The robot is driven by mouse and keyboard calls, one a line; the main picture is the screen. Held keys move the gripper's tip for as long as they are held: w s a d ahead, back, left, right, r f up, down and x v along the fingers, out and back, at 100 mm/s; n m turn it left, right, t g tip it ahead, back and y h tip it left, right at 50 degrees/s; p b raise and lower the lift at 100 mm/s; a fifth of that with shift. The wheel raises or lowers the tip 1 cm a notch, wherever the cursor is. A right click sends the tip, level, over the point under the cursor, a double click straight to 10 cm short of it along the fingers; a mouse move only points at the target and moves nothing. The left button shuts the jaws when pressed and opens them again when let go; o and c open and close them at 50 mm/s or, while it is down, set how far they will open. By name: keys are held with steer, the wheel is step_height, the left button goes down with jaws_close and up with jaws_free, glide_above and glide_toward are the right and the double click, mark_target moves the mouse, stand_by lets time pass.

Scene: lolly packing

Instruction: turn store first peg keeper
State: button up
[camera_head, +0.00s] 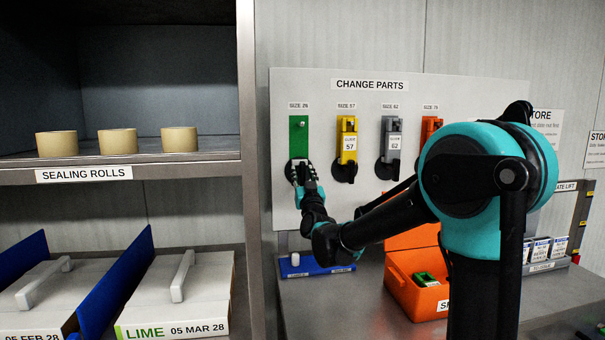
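The first peg place, under the label "SIZE 26", is a bare green panel (300,136) on the change-parts board (460,92), with a small pale peg (300,125) near its top. No guide hangs there. My gripper (300,172) is at the lower end of this panel, fingers pointing at the board. It covers most of the dark keeper (291,165) there. Whether the fingers touch or grip the keeper is too small to tell. The yellow guide 57 (348,143), grey guide 62 (391,146) and a partly hidden orange guide (429,127) hang to the right.
An orange case (405,300) with a green part (426,279) inside stands open on the bench, behind my arm. A blue tray (305,268) lies below the board. A shelf post (252,150) and sealing rolls (118,141) are at left. Cartons (541,250) stand at right.

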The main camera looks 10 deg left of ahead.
steer(key=shift+w+r, duration=0.1)
steer(key=shift+w, duration=0.2)
steer(key=shift+c, duration=0.5)
jaws_close()
